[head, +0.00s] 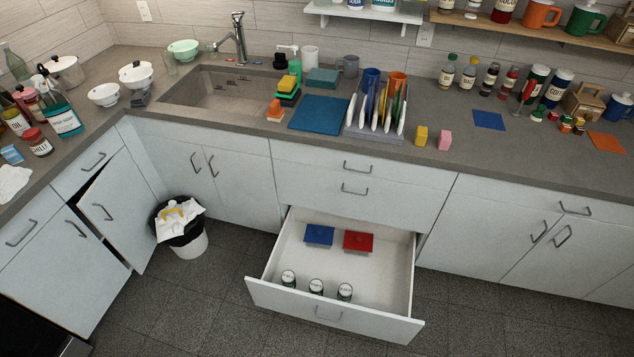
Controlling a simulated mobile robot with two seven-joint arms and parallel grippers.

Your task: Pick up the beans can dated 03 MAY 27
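Three small cans with pale lids stand upright in the open bottom drawer (385,307), near its front panel. They are the left can (288,279), the middle can (316,286) and the right can (345,292). Marks on the lids are too small to read, so I cannot tell which one is dated 03 MAY 27, or whether all hold beans. Neither of my grippers is in the head view.
A blue box (319,235) and a red box (358,241) lie at the back of the drawer. A trash bin (190,243) stands left of it. A cabinet door (115,212) at left is ajar. The counter (420,95) above holds a dish rack, bottles and mugs.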

